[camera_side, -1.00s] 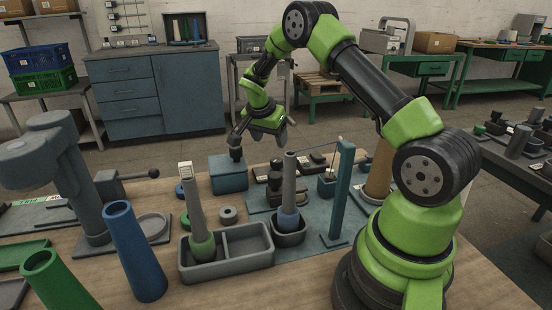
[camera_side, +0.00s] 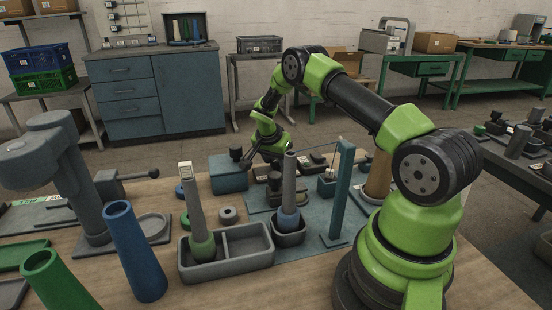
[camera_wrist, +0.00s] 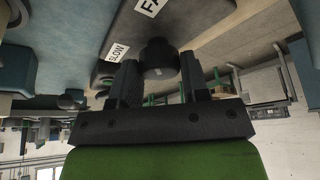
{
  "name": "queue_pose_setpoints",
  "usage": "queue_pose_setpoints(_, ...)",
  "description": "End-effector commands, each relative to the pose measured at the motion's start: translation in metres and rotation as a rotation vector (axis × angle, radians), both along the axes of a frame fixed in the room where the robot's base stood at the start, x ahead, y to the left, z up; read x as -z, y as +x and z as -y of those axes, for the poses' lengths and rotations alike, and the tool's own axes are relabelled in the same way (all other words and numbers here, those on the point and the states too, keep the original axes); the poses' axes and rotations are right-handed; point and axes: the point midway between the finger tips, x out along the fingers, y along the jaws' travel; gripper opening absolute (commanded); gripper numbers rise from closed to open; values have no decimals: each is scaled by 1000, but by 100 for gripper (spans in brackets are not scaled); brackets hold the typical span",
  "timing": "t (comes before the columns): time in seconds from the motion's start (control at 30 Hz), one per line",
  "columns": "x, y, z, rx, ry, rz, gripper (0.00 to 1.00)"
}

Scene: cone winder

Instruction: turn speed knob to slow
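The dark round speed knob (camera_wrist: 159,50) stands on a dark panel in the wrist view. A white SLOW label (camera_wrist: 118,51) is to its left, and a second label (camera_wrist: 150,5), partly cut off and starting "FA", lies above it. A small pale mark shows on the knob's near side. My gripper (camera_wrist: 160,64) has its two fingers apart, one on each side of the knob; I cannot tell whether they touch it. In the side view my gripper (camera_side: 250,157) is low, next to the blue box (camera_side: 228,178), where a dark knob-like part (camera_side: 236,154) shows.
A thread post (camera_side: 343,195) and a cone on a spindle (camera_side: 289,190) stand in front of my gripper. A grey divided tray (camera_side: 226,264) holds another cone (camera_side: 198,222). A blue cone (camera_side: 134,252) stands at the left.

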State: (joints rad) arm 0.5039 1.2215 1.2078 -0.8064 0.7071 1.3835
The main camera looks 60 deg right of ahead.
Motion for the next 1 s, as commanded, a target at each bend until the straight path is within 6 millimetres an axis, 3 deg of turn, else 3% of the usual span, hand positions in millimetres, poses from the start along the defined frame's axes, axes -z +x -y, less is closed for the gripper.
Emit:
queue_pose_setpoints(0.03,0,0,0,0,0,0,30)
queue_pose_setpoints(0.1,0,0,0,0,0,0,15)
queue_pose_setpoints(0.27,0,0,0,-31,0,-1,15)
queue_pose_setpoints(0.6,0,-2,0,-377,0,0,15)
queue_pose_setpoints(0.9,0,-1,0,-398,-1,0,15)
queue_pose_setpoints(0.93,0,-1,0,-398,-1,0,41)
queue_pose_setpoints(1.0,0,-1,0,-397,-1,0,57)
